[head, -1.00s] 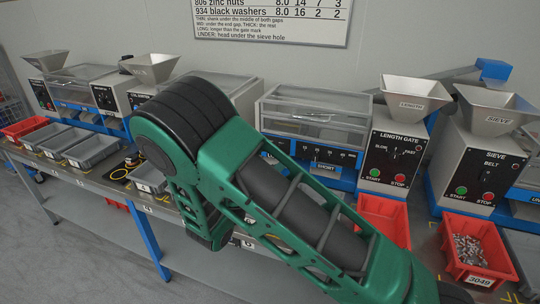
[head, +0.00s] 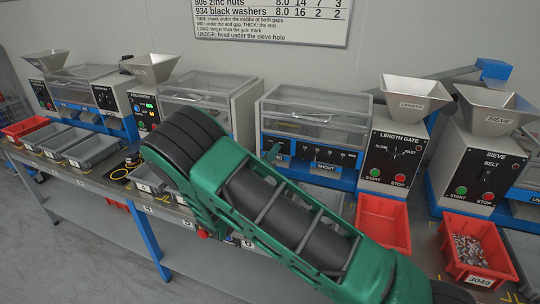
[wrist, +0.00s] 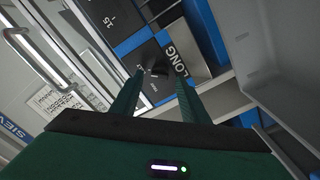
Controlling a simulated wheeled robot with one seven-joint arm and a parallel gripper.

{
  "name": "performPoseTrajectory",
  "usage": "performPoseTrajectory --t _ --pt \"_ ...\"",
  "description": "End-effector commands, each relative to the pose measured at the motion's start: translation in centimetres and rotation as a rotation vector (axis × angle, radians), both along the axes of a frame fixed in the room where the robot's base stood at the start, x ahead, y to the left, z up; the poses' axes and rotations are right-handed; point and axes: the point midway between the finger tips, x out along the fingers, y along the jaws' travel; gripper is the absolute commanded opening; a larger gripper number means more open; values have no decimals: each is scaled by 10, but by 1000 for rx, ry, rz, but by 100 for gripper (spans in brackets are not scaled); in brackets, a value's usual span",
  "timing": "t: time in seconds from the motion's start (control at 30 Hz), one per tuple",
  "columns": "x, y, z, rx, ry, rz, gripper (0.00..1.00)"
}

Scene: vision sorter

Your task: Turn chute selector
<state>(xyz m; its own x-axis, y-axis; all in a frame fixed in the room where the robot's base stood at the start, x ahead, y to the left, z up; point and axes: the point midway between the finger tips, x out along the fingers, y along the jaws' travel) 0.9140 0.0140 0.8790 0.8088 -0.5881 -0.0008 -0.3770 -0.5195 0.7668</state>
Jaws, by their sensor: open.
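The chute selector looks like a small black knob (wrist: 158,70) beside the LONG label (wrist: 180,63) in the wrist view. My gripper (wrist: 160,82) is open there, its two green fingers pointing toward the panel. The knob shows between the fingertips; I cannot tell whether either finger touches it. The knob is too small or hidden to make out in that view.
A clear-lidded housing (head: 315,112) stands above the panel. A red bin (head: 383,222) sits below the length gate, and another red bin (head: 470,248) holds small parts under the sieve machine (head: 487,172). Grey trays (head: 92,150) line the bench at left.

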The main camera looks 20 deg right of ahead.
Motion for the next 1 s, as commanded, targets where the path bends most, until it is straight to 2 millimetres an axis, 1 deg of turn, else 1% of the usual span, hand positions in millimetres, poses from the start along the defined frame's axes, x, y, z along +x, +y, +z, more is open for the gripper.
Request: performPoseTrajectory --t 0.17,0.43,0.47,0.5,0.57,0.6,0.83,1.0 --pt "8 -5 0 0 0 1 41" --pt "8 -5 0 1 1 2 41" --pt "8 -5 0 0 0 1 34" --pt "8 -5 0 0 0 1 24" --pt "8 -5 0 1 1 2 10" --pt "8 -5 0 1 1 2 1" --pt "8 -5 -1 -3 5 3 0" --pt "8 -4 -2 -37 31 4 0"
